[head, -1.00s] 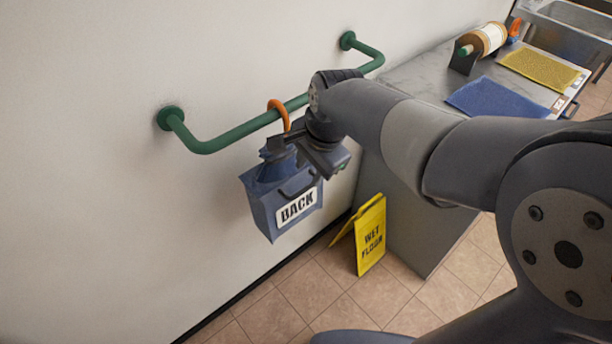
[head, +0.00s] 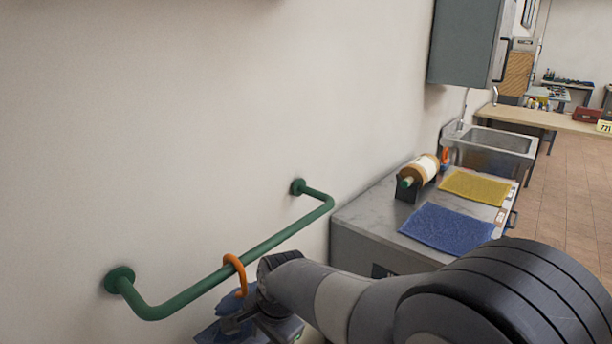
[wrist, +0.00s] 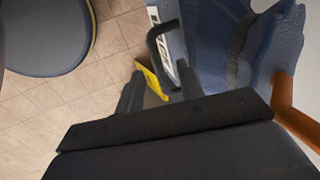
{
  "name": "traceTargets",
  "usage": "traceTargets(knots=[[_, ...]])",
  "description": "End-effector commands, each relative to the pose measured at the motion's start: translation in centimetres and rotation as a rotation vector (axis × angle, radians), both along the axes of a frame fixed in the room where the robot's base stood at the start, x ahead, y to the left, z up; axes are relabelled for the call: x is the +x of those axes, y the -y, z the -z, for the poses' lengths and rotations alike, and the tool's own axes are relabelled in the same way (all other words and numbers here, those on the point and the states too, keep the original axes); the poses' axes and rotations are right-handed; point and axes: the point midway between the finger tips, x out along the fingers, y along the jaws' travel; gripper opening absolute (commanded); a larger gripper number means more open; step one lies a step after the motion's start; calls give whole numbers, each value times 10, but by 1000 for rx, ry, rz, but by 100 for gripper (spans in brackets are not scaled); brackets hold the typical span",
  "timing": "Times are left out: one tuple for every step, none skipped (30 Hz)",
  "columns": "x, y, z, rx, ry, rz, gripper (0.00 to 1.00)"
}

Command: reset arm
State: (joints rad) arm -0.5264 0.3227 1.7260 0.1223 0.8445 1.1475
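My arm reaches in from the lower right in the head view to my gripper (head: 272,326), which is cut by the bottom edge beside the bag. In the wrist view my gripper (wrist: 158,84) has its two dark fingers apart, with floor and a bit of yellow sign visible between them. The blue bag (wrist: 215,35) is just beyond and right of the fingers, with a black handle loop in front of it. Its top (head: 232,305) shows in the head view under an orange hook (head: 240,272), which hangs on the green wall rail (head: 190,294).
A grey counter (head: 352,217) stands right of the rail, bearing a blue mat (head: 447,227), a yellow mat (head: 474,187) and a roll on a holder (head: 424,170). A sink (head: 500,142) lies beyond. The yellow floor sign (wrist: 150,78) is below.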

Motion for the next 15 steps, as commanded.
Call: traceTargets(knots=[[1,-2,13,-3,-5,-1,36],[2,-3,18,-2,-4,-1,36],[3,-5,26,-2,-4,-1,36],[5,-6,31,-2,-4,-1,36],[5,-7,36,-2,-4,-1,36],[6,-8,36,0,-1,0,36],[7,-8,26,2,1,0,36],[7,-8,22,2,3,0,36],[6,-8,18,2,1,0,36],[6,-8,15,2,1,0,36],[6,-8,13,2,1,0,36],[6,-8,11,2,1,0,36],[6,-8,10,2,1,0,36],[6,-8,9,2,1,0,36],[6,-8,8,1,1,0,36]])
